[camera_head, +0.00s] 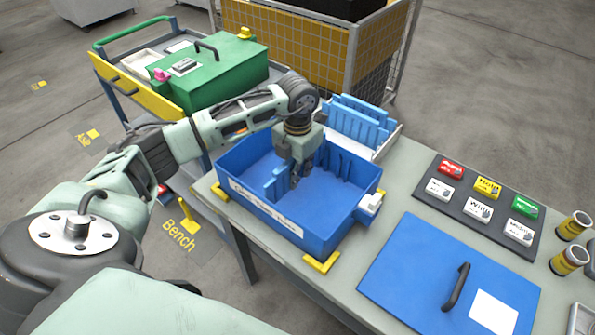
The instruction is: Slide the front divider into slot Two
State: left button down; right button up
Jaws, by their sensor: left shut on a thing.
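The open blue bin (311,232) sits on the bench with a white label on its front wall. A small blue divider (277,183) stands upright inside it, towards the left. My left gripper (297,177) points down into the bin, shut on this divider at its right end. Ridges that look like slots (340,163) show on the bin's back wall at the right. Slot names are too small to read, and the gripper hides part of the bin's inside. My right gripper is not in view.
More blue dividers (357,122) stand in a rack behind the bin. A blue lid (420,275) with a black handle lies at the right. Labelled blocks (487,187) lie on a dark mat. A green case (215,72) sits on a cart behind my arm.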

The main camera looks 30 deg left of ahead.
aim_at(298, 193)
pick_arm(q)
jog(key=shift+f+b, duration=1.95)
jog(key=shift+f, duration=0.7)
jog(key=c, duration=1.8)
grip_release()
jog(key=o, duration=1.6)
jog(key=shift+c, duration=0.2)
jog(key=shift+r, duration=0.1)
jog(key=shift+r+p, duration=2.35)
jog(key=shift+r, duration=1.1)
